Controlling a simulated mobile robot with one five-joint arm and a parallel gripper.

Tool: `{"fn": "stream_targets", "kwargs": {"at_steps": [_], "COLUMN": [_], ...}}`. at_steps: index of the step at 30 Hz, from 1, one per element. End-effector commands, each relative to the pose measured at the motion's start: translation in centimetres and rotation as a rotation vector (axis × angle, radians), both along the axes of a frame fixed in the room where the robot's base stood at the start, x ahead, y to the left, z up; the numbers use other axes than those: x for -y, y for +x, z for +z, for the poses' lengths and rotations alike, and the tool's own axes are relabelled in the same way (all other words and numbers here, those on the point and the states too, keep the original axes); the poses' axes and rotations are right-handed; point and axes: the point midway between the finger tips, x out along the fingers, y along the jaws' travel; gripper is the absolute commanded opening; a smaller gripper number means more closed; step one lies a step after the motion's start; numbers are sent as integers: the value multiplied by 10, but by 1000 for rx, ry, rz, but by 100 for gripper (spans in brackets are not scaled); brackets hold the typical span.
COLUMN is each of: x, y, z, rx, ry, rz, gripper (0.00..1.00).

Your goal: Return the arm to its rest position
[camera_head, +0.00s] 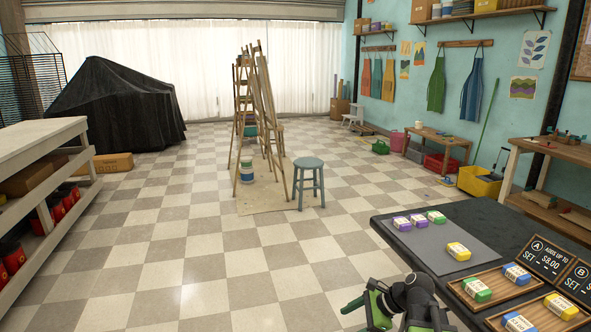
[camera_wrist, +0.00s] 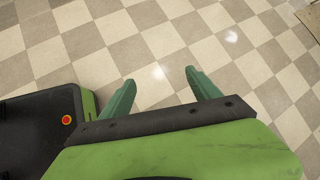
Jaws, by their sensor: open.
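My gripper (camera_wrist: 160,88) is open and empty in the wrist view, its two green fingers spread apart above the checkered floor. In the head view my arm and gripper (camera_head: 352,312) show at the bottom, left of the dark table (camera_head: 455,212). The fingers touch none of the soaps. My green and black base shows at the left of the wrist view.
The dark table at right bears a grey mat (camera_head: 421,249) with several soaps, wooden trays (camera_head: 487,296) and price signs (camera_head: 546,258). A blue stool (camera_head: 309,166) and easels (camera_head: 262,110) stand mid-room. A white shelf (camera_head: 30,150) is at left.

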Motion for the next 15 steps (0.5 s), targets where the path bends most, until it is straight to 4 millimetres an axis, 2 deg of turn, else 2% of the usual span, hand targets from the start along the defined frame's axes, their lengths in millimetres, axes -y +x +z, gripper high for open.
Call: {"fn": "stream_targets", "kwargs": {"at_steps": [1, 3, 7, 9, 11, 15], "x": [-27, -52, -78, -75, -63, -25], "y": [-8, -19, -40, -48, -52, -59], "z": [-9, -21, -42, -50, -54, -60], "rx": [23, 63, 151, 194, 220, 258], "ry": [-70, -172, -375, -477, -553, -693], "rz": [113, 275, 612, 785, 915, 1198], "gripper": [72, 72, 72, 72, 72, 72]}}
